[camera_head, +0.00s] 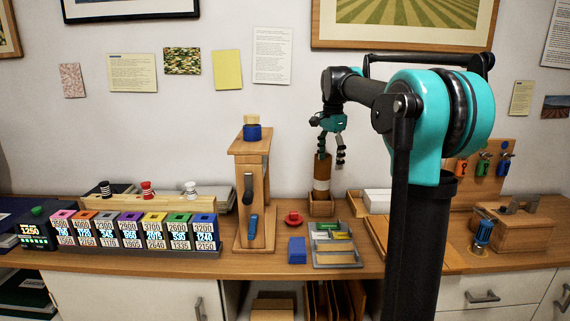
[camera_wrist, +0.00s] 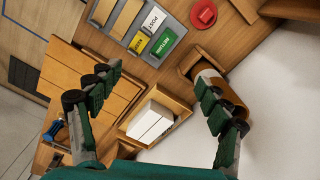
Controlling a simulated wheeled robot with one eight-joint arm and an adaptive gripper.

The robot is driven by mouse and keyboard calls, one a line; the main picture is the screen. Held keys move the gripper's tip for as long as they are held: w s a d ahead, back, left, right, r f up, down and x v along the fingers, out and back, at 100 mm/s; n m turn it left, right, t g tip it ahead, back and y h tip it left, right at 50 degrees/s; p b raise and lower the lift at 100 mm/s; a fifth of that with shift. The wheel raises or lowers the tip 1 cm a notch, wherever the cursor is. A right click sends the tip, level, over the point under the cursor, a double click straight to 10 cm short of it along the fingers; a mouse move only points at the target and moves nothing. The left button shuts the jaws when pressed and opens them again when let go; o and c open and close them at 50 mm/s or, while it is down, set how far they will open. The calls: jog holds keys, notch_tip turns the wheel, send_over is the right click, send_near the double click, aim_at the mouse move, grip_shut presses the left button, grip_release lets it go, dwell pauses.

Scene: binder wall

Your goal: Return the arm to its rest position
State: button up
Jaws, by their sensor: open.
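My gripper (camera_head: 330,158) is open, with its fingers pointing down at the head of my raised teal and black arm. In the wrist view, my gripper (camera_wrist: 157,78) shows two widely parted green fingers with nothing between them.
A wooden stand (camera_head: 252,190) rises left of my gripper. Number blocks (camera_head: 130,231) line the counter's left. A grey tray (camera_head: 334,246), red knob (camera_head: 293,218) and blue block (camera_head: 297,250) lie below. A key board (camera_head: 484,170) stands right. The wall behind has pictures and notes.

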jog(key=s+d+f+n+t, duration=0.2)
jog(key=s+f+n, duration=0.4)
jog(key=s+f, duration=0.9)
jog(key=s+d+f+n+t, duration=0.2)
jog(key=s+f+n, duration=0.5)
jog(key=s+f, duration=0.7)
notch_tip(320, 180, down, 2)
jog(key=shift+s+f, duration=0.2)
jog(key=shift+s, duration=0.2)
